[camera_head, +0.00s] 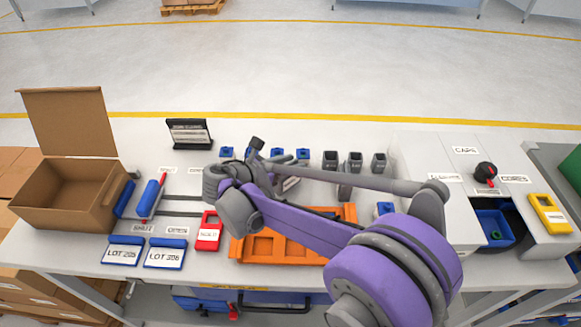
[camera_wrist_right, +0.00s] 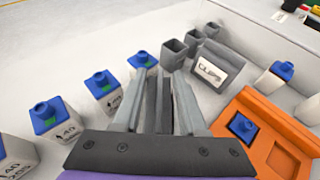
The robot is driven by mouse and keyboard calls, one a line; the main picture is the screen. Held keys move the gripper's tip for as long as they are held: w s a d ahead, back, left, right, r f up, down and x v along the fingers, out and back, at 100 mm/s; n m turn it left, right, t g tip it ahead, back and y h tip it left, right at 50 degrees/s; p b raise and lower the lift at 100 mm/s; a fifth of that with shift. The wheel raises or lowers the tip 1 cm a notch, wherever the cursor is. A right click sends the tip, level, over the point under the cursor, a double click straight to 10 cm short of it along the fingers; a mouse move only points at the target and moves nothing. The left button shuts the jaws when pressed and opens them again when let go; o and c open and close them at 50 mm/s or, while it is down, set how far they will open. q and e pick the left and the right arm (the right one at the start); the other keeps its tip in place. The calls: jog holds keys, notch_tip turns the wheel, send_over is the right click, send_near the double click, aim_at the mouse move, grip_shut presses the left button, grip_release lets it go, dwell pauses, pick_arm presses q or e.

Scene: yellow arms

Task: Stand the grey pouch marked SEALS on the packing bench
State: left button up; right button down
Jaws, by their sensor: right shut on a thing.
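My right gripper (camera_wrist_right: 158,100) is shut on a dark grey, slab-like thing (camera_wrist_right: 160,108), seen edge-on between the fingers in the right wrist view. It looks like the grey pouch, but no SEALS marking can be read on it. In the head view my right gripper (camera_head: 275,178) is above the packing bench (camera_head: 420,235), behind the orange tray, and my arm hides much of it. Whether the held thing touches the bench cannot be told. Another grey pouch marked CLIPS (camera_wrist_right: 212,67) stands upright ahead of the fingers. My left gripper is not in view.
Several blue-capped bottles (camera_wrist_right: 102,88) stand beside the gripper. Three grey open cups (camera_head: 355,160) are behind the CLIPS pouch. An orange tray (camera_head: 262,246) lies at the front. An open cardboard box (camera_head: 60,200) is at the left, a blue bin (camera_head: 492,228) at the right.

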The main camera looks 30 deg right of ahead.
jog(key=shift+f, duration=0.65)
jog(key=shift+c, duration=2.3)
grip_release()
jog(key=shift+a+r, duration=0.1)
jog(key=v, duration=1.2)
